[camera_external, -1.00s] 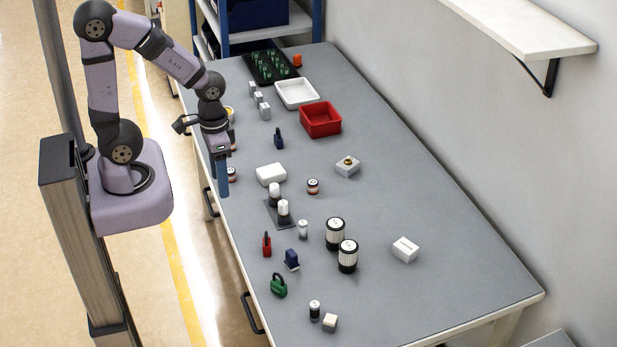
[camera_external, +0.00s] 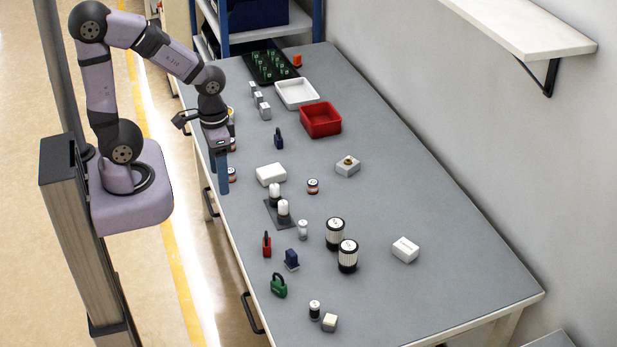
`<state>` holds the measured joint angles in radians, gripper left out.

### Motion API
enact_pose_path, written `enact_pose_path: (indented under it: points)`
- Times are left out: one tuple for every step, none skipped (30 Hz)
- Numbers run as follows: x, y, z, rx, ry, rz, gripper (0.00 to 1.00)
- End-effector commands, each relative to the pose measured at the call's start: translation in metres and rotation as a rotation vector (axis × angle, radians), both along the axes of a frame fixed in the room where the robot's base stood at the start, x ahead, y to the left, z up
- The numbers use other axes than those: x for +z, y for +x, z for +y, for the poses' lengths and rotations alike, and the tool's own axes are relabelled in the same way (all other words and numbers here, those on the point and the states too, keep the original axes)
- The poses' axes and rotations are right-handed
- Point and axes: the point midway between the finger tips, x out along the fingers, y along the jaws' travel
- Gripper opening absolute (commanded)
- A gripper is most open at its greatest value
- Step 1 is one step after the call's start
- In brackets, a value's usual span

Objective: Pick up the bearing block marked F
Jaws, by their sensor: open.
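Three small grey blocks stand in a row near the left edge of the table, in front of the black tray: a far one (camera_external: 252,87), a middle one (camera_external: 258,98) and a near one (camera_external: 265,111). They may be the bearing blocks, but I cannot read any letter, so I cannot tell which is marked F. My gripper (camera_external: 218,179) points down with its blue fingers apart and empty, over the table's left edge. It is nearer the camera than the grey blocks and left of them, and partly hides small jars behind it.
A red bin (camera_external: 321,134), a white tray (camera_external: 282,105) and a black tray (camera_external: 252,72) with green parts are at the back. A dark blue padlock (camera_external: 279,143) and a white box (camera_external: 271,180) stand right of my gripper. The table's right side is mostly clear.

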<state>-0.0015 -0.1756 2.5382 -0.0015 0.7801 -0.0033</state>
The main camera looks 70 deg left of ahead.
Motion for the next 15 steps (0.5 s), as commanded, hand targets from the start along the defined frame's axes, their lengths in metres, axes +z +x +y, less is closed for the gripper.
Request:
enact_pose_path:
  points:
    - [0.009,0.001,0.000,0.000,0.000,-0.007,0.61]
    - [0.015,0.002,0.000,0.000,0.000,-0.009,0.61]
    - [0.020,0.002,0.000,0.000,0.000,-0.008,0.61]
    - [0.025,0.002,0.000,0.000,0.000,-0.008,0.61]
    - [0.030,0.002,0.000,0.000,0.000,-0.008,0.61]
    - [0.038,0.002,0.000,0.000,0.000,-0.009,0.61]
    - [0.035,0.006,-0.002,-0.002,-0.012,-0.018,0.61]
    - [0.028,0.015,-0.007,-0.005,-0.033,-0.040,0.61]
    - [0.025,0.027,-0.012,-0.010,-0.059,-0.070,0.61]
    - [0.023,0.037,-0.015,-0.015,-0.076,-0.098,0.61]
    - [0.022,0.047,-0.019,-0.019,-0.093,-0.125,0.61]
    - [0.020,0.060,-0.023,-0.024,-0.117,-0.163,0.61]
    - [0.019,0.072,-0.026,-0.027,-0.133,-0.194,0.61]
    - [0.018,0.083,-0.029,-0.030,-0.150,-0.228,0.61]
    - [0.017,0.100,-0.032,-0.030,-0.169,-0.276,0.61]
